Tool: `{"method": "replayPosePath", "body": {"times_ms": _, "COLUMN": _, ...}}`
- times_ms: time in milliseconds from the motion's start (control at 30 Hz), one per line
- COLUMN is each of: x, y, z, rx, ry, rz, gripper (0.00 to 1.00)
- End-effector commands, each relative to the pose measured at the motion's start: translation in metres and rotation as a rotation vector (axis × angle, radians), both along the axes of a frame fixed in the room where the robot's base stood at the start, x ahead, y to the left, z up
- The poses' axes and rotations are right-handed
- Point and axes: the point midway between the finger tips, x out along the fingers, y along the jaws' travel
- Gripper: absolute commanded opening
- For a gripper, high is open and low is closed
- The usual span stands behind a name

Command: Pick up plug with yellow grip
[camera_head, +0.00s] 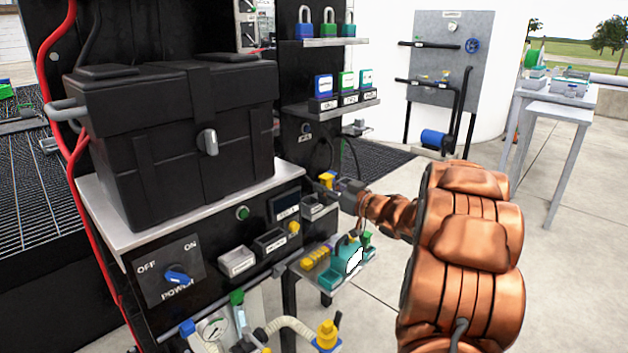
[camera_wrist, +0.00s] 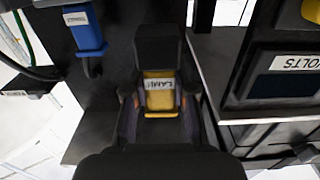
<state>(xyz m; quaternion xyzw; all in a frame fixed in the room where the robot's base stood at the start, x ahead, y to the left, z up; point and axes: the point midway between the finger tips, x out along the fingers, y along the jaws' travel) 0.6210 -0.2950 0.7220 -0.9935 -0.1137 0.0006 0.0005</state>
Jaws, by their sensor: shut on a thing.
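The plug with the yellow grip (camera_head: 326,180) is at the far end of my gripper in the head view, beside the right end of the black panel. In the wrist view its yellow grip (camera_wrist: 159,102) carries a white label that seems to read LAMP, seen upside down. My gripper (camera_wrist: 160,93) has a dark finger on each side of the yellow grip and is shut on it. My gripper (camera_head: 343,185) also shows in the head view, small and partly hidden by my copper-coloured arm. Whether the plug sits in a socket cannot be told.
A black case (camera_head: 175,130) sits on the bench left of my gripper. A blue plug-like part (camera_wrist: 87,35) is at upper left in the wrist view, and a VOLTS display (camera_wrist: 290,75) is at right. A small shelf (camera_head: 335,278) with coloured parts lies below my gripper.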

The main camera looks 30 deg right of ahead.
Motion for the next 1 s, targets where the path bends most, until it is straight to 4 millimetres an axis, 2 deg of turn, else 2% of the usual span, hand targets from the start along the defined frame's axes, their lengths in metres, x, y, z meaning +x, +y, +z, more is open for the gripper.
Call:
{"method": "replayPosePath", "body": {"times_ms": 33, "x": -0.012, "y": -0.005, "z": 0.005, "rx": 0.000, "ry": 0.002, "rz": -0.006, "gripper": 0.00}}
{"method": "replayPosePath", "body": {"times_ms": 200, "x": -0.045, "y": -0.013, "z": 0.007, "rx": 0.000, "ry": 0.001, "rz": -0.005, "gripper": 0.00}}
{"method": "replayPosePath", "body": {"times_ms": 400, "x": -0.075, "y": -0.019, "z": 0.010, "rx": 0.000, "ry": -0.001, "rz": -0.003, "gripper": 0.00}}
{"method": "replayPosePath", "body": {"times_ms": 633, "x": -0.093, "y": -0.023, "z": 0.011, "rx": -0.003, "ry": -0.002, "rz": -0.001, "gripper": 0.00}}
{"method": "replayPosePath", "body": {"times_ms": 1000, "x": -0.097, "y": -0.023, "z": 0.010, "rx": -0.001, "ry": -0.002, "rz": 0.001, "gripper": 0.00}}
